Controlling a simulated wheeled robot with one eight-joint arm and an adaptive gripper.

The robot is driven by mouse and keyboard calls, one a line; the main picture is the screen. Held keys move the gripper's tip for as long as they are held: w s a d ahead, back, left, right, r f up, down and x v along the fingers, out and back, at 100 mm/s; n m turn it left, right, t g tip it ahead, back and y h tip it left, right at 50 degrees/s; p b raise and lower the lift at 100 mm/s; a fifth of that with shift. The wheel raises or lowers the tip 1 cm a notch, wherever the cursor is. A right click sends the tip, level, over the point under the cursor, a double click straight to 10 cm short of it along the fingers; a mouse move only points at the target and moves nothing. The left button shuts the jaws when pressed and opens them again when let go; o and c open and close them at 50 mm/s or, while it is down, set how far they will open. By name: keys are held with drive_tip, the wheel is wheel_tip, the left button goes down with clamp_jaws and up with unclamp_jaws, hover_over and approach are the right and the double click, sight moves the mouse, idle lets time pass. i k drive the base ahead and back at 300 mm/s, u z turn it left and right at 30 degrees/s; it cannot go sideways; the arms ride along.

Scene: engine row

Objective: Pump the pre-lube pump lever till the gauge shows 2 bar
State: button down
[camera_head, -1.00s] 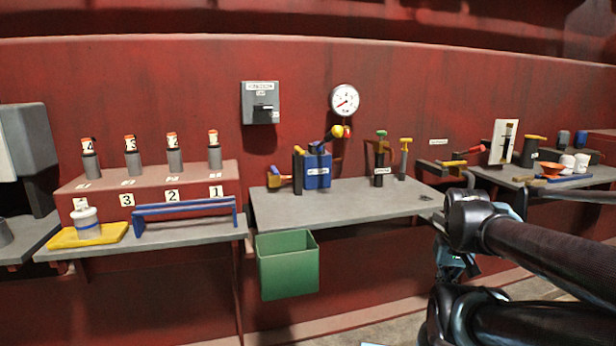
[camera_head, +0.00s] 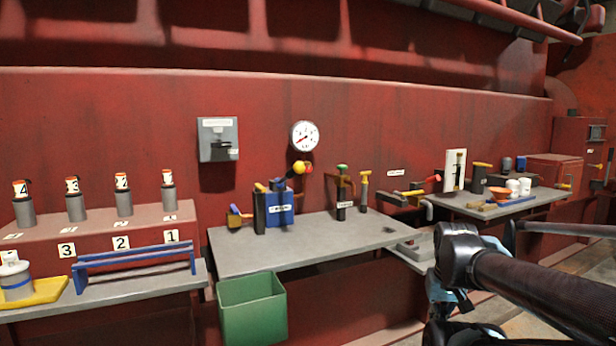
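The round white gauge (camera_head: 305,136) is on the red wall above the middle bench. Its red needle points to the lower left; the scale is too small to read. A blue labelled unit (camera_head: 279,208) stands on the bench below the gauge, with a lever ending in a yellow ball (camera_head: 299,168) at its upper right.
The grey middle bench (camera_head: 310,243) has a clear front. A green-knobbed lever (camera_head: 342,190) and a yellow-topped handle (camera_head: 364,190) stand right of the blue unit. A grey switch box (camera_head: 218,139) is on the wall.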

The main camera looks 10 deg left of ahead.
sight(298, 167)
drive_tip(key=z, duration=1.1)
drive_tip(key=k, duration=2.15)
drive_tip(key=u, duration=1.25)
drive_tip(key=i, duration=1)
